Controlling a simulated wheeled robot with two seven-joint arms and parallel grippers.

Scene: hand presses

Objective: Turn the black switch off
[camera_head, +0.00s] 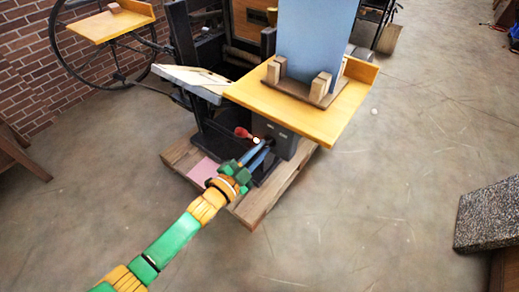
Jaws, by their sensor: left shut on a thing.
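The black switch (281,139) is on the dark box under the yellow table of the hand press, and it is small and partly hidden by my gripper. My left gripper (267,146) reaches in from the lower left, its blue-grey fingers close together at the front of this dark box. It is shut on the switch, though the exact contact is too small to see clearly. My right gripper is out of view.
A red knob (242,132) sits just left of the fingers. The yellow table (335,122) overhangs the box and carries a blue panel (315,40). The press stands on a wooden pallet (248,209). A speckled block (488,215) is at the right; the floor between is clear.

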